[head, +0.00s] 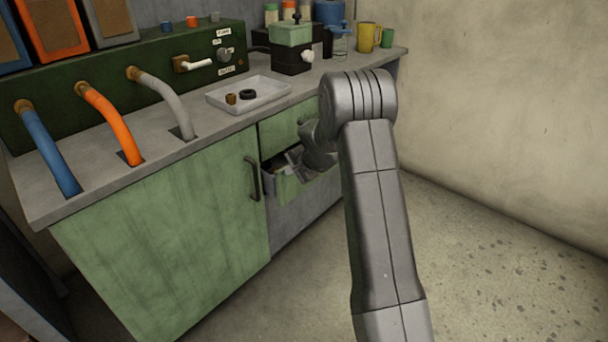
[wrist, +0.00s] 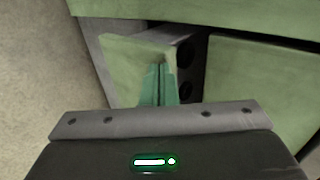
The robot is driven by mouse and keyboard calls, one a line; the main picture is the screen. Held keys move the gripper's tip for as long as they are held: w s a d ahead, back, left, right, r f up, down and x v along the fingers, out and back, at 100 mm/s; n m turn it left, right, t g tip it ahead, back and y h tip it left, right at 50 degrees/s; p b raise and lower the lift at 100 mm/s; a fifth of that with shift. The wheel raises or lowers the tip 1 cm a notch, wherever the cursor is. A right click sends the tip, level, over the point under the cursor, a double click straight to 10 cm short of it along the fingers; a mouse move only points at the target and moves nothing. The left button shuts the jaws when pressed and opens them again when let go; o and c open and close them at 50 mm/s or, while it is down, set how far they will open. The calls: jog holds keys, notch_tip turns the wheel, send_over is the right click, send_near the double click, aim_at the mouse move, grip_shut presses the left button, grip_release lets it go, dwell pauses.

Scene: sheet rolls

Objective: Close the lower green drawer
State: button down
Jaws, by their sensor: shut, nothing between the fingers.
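The lower green drawer (head: 286,189) stands partly open under the counter in the head view, with grey and pale items inside. Part of it is hidden behind my arm. In the wrist view, a green panel (wrist: 125,58), which looks like the drawer's front, stands out beside a dark gap. My gripper (wrist: 159,82) is shut and empty, its teal fingertips overlapping the lower right of this panel. I cannot tell whether they touch it.
A closed upper green drawer (head: 281,130) sits above the open one. A large green door (head: 170,235) with a dark handle (head: 253,178) is on its left. On the counter stand a white tray (head: 250,97), hoses and cups. The floor at right (head: 490,260) is clear.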

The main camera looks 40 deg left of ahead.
aim_at(281, 170)
jog(key=shift+w+a+p, duration=0.15)
jog(key=shift+a+p, duration=0.35)
jog(key=shift+a, duration=1.4)
jog(key=shift+d, duration=0.1)
